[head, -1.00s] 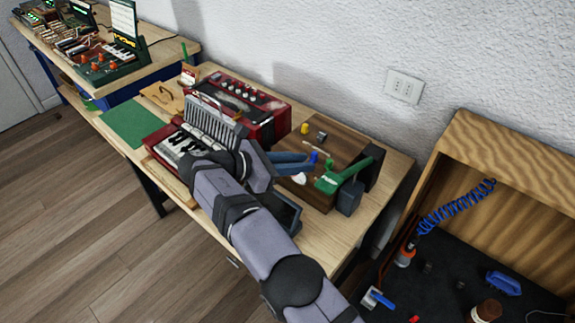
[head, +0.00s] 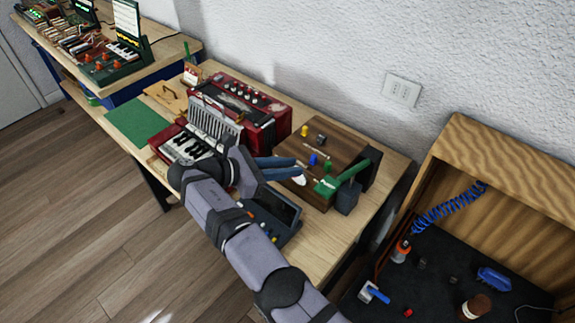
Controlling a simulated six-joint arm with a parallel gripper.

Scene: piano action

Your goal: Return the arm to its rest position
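My arm (head: 240,240) reaches up from the bottom of the head view and bends at the wrist over the front of the workbench. My gripper (head: 299,167) points right, with its two blue-grey fingers a little apart and nothing visible between them. It is in front of the brown wooden box (head: 335,142) with knobs; I cannot tell whether it is above it or touching it. The wrist hides part of the small piano keyboard (head: 187,146) and the bench behind it.
A red accordion-like unit (head: 262,112) stands behind the keyboard. A dark device with a screen (head: 272,208) lies beside my forearm. A green-handled tool (head: 340,178) is at the box's right. A black-floored wooden bin (head: 500,150) is at right. A green mat (head: 136,122) lies left.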

